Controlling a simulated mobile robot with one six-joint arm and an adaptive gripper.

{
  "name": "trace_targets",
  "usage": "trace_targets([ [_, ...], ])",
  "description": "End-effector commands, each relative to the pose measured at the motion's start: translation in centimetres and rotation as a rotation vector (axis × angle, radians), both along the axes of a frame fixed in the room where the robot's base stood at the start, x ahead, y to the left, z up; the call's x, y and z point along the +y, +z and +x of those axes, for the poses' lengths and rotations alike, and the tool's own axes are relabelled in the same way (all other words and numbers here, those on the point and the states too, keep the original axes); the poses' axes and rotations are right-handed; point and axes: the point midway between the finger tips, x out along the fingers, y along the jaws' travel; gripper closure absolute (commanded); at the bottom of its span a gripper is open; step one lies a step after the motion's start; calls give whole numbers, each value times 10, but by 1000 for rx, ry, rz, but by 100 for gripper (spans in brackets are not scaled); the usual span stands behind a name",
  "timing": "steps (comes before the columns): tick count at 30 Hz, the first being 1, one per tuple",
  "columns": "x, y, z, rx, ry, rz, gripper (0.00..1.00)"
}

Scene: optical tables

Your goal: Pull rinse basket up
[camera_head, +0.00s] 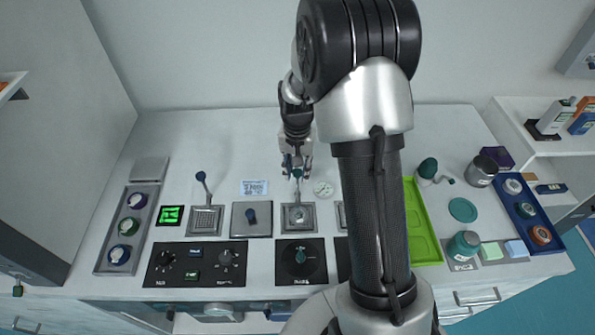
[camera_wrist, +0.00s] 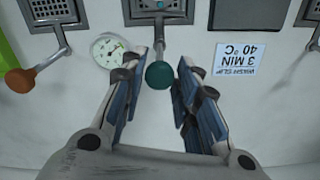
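A small square basket (camera_head: 299,217) sits in a metal-framed well in the middle of the white table, below my gripper (camera_head: 297,168) in the head view. Its thin handle ends in a round teal knob (camera_wrist: 159,75), seen in the wrist view. My gripper (camera_wrist: 162,62) is open, with one blue-padded finger on each side of the knob. Gaps show on both sides, so the fingers appear apart from it. The basket (camera_wrist: 157,10) shows only partly at the top of the wrist view. No label naming the rinse basket is readable.
Left stands another basket (camera_head: 205,219) with a blue-knobbed handle, and a lidded well (camera_head: 252,220). An orange-knobbed handle (camera_wrist: 20,80) and a round gauge (camera_wrist: 108,50) lie beside the gripper. A green tray (camera_head: 424,240) stands right, partly behind my arm.

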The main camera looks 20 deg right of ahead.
Motion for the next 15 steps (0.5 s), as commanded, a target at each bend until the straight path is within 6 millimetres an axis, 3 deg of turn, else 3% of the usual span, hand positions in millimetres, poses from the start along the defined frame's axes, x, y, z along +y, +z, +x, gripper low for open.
trace_targets([
  [6, 1, -3, -2, 7, 0, 1, 56],
  [15, 1, -2, -3, 7, 0, 2, 56],
])
